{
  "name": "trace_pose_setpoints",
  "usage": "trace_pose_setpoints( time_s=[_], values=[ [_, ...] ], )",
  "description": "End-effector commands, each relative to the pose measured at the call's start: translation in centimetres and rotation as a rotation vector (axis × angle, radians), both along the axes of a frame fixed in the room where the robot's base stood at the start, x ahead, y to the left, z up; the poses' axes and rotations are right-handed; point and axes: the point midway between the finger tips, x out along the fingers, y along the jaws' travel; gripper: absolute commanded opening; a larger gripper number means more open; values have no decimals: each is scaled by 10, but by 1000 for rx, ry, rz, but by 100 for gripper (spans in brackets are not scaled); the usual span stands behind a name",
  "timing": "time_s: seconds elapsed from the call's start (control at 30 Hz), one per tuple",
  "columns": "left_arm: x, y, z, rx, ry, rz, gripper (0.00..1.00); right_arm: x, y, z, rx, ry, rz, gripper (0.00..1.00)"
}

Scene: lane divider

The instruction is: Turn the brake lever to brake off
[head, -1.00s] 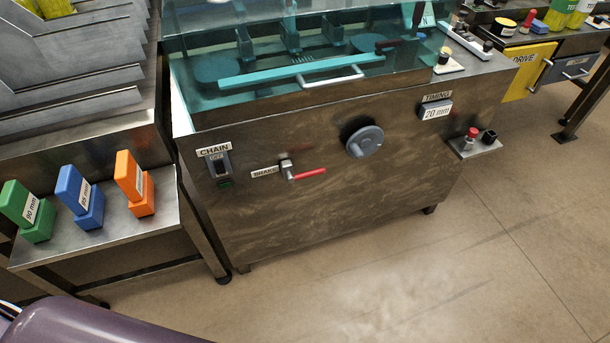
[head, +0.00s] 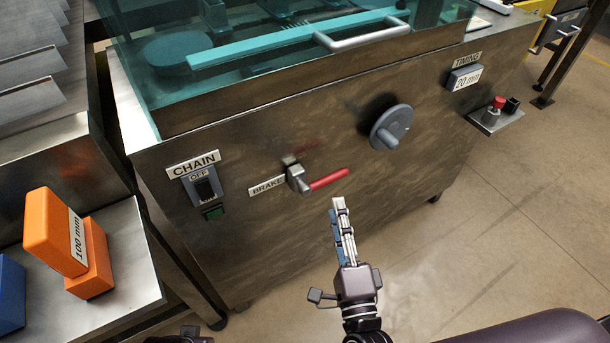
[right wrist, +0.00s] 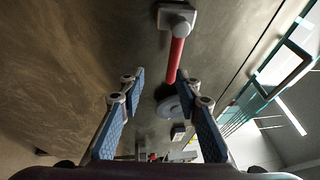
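The brake lever (head: 328,179) has a red handle on a grey metal hub, right of the BRAKE label (head: 266,186) on the machine's front panel. Its handle points right and slightly up in the head view. My right gripper (head: 338,203) is just below the handle's free end, apart from it in the head view. In the right wrist view the gripper (right wrist: 160,88) is open and empty, its fingers either side of a gap. The red handle (right wrist: 175,60) lies ahead of this gap. A dark part at the head view's bottom edge may be my left gripper; its fingers are hidden.
Left of the lever is the CHAIN switch (head: 205,188), labelled OFF. A grey round knob (head: 390,127) is up and right of the lever. An orange block (head: 70,245) stands on a steel shelf at left. The floor in front of the machine is clear.

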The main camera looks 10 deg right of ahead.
Motion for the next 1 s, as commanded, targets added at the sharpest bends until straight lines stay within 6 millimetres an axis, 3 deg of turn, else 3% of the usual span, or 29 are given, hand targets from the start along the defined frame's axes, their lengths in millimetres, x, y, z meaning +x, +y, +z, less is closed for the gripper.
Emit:
trace_pose_setpoints(
  time_s=[0.17,0.7,1.0],
  values=[
    [1,0,8,0,-5,1,0,2,-8,19,60,-50,-21,31],
    [2,0,16,-1,-11,2,0,70,-12,32,56,-49,-20,31],
    [2,0,17,-1,-9,2,0,75,-12,32,56,-47,-18,31]
  ],
)
